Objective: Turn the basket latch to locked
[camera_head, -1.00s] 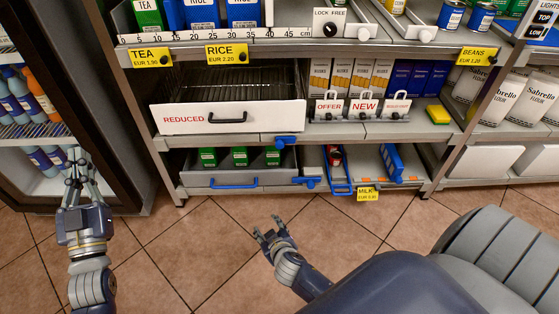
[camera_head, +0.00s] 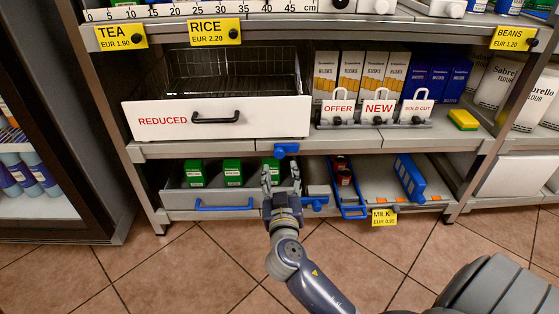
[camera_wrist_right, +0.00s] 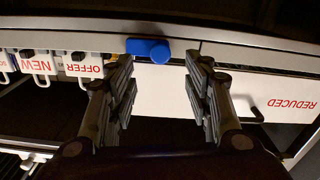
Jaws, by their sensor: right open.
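The blue basket latch (camera_head: 286,149) sits on the shelf edge below the white REDUCED basket (camera_head: 260,119). Its handle lies roughly sideways, pointing right in the head view. My right gripper (camera_head: 281,175) is open and empty just below the latch, with its fingers pointing up towards it. In the right wrist view, which is upside down, the latch (camera_wrist_right: 148,49) shows beyond the gap between the two fingers (camera_wrist_right: 158,85), apart from them. The REDUCED panel (camera_wrist_right: 260,96) shows there behind the right-hand finger. My left gripper is out of view.
A second blue latch (camera_head: 314,202) is beside the lower drawer (camera_head: 180,198), which holds green boxes. A blue carrier (camera_head: 347,190) with red cans stands low. The floor in front is clear.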

